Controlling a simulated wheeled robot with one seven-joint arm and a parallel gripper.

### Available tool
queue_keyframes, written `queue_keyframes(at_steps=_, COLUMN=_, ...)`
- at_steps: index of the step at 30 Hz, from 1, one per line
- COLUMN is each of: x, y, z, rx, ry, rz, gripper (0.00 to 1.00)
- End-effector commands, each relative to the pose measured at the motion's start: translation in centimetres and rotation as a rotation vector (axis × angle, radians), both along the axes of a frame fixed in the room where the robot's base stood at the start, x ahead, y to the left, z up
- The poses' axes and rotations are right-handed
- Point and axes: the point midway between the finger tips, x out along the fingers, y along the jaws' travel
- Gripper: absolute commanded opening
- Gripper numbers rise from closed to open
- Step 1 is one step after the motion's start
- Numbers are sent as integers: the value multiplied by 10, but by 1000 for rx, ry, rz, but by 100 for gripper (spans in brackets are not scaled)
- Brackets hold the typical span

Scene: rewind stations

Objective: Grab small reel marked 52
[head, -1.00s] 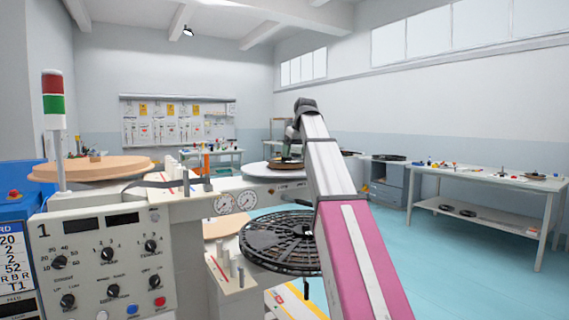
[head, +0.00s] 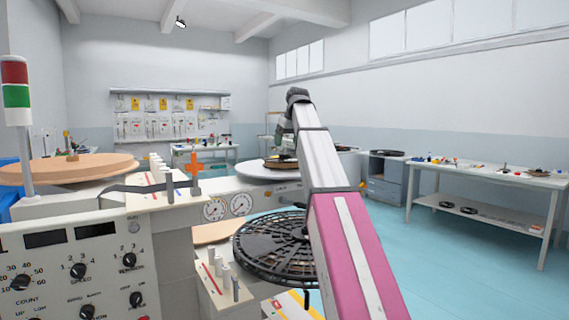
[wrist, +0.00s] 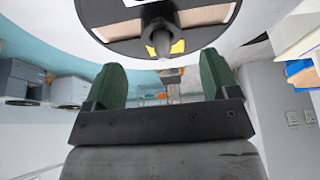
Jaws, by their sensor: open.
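A small dark reel (head: 281,164) sits on the white round platter (head: 258,173) of the machine, partly hidden by my arm. In the wrist view the reel (wrist: 110,14) shows as a black flange with tan windings, a yellow label patch and a grey spindle (wrist: 161,38) at its centre. No number on it is readable. My gripper (wrist: 162,76) has two green fingers spread wide with nothing between them; the reel lies beyond the fingertips. In the head view the gripper is at the arm's far end, mostly hidden, close to the reel.
A large black spoked reel (head: 275,248) lies low beside my arm. A tan disc (head: 75,168) and control panel (head: 80,275) stand at left. An orange cross-shaped knob (head: 196,166) rises nearby. A white workbench (head: 490,180) with small items stands at right, with open blue floor before it.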

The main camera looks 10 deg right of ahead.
Motion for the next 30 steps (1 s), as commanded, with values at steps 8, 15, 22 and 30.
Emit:
queue_keyframes(at_steps=8, x=3, y=4, z=-24, rx=0, ry=1, rz=0, gripper=80)
queue_keyframes(at_steps=15, x=13, y=8, z=-50, rx=0, ry=1, rz=0, gripper=80)
queue_keyframes(at_steps=22, x=13, y=8, z=-51, rx=0, ry=0, rz=0, gripper=77)
queue_keyframes(at_steps=30, x=14, y=8, z=-50, rx=0, ry=-1, rz=0, gripper=13)
